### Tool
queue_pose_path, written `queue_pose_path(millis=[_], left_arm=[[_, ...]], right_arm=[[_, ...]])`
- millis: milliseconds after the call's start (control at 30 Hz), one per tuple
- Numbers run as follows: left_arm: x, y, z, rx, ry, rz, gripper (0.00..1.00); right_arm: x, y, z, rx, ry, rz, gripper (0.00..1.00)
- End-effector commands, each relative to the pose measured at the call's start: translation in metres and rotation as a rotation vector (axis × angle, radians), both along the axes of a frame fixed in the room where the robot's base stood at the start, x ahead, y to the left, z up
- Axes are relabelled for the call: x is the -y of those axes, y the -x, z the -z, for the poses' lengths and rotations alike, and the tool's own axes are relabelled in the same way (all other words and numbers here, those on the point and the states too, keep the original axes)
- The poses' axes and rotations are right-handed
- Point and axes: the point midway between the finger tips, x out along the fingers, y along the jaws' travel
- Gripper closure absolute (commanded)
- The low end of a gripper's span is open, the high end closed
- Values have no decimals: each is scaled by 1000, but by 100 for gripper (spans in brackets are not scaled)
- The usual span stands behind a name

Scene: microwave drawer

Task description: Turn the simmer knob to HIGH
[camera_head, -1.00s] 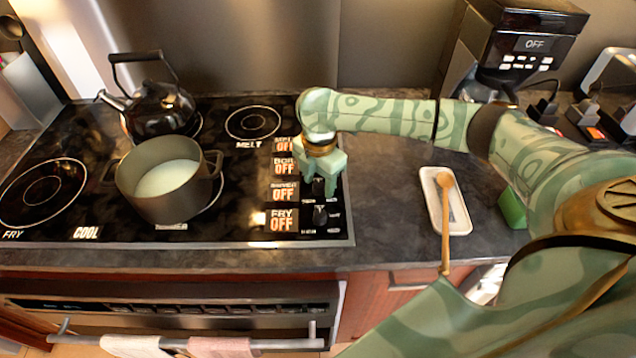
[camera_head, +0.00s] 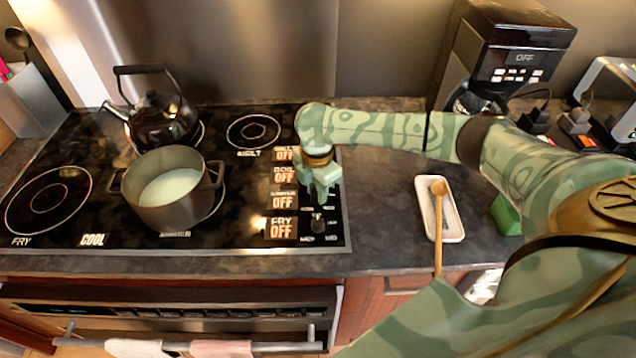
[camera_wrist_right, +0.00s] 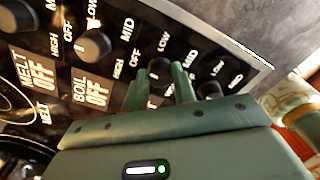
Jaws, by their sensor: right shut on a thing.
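The black cooktop's control strip runs along its right side, with several black knobs and orange-lit displays. The simmer knob (camera_wrist_right: 160,68) is black and round, third in the row, and sits between my right gripper's fingers. My right gripper (camera_head: 319,200) points down at the strip in the head view and hides this knob there. In the wrist view the right gripper (camera_wrist_right: 160,90) is shut on the knob, one finger on each side. The simmer display (camera_head: 282,201) reads OFF. My left gripper is in neither view.
The boil knob (camera_wrist_right: 95,44) and fry knob (camera_wrist_right: 208,90) stand close on either side. A pot (camera_head: 168,188) of pale liquid and a kettle (camera_head: 162,119) stand on burners. A spoon (camera_head: 438,225) lies on a white rest (camera_head: 453,217) right of the cooktop.

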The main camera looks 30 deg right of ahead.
Motion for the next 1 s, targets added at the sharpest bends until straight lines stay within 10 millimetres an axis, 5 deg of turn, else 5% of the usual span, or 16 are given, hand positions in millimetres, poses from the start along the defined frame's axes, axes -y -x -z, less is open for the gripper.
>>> queue_pose_path(millis=[33,400,1000], left_arm=[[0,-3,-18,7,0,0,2],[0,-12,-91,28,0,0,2],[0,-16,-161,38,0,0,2]], right_arm=[[-1,2,-8,-4,0,32,96],[-1,2,-8,-6,0,368,96],[-1,3,-3,-6,0,938,96]])
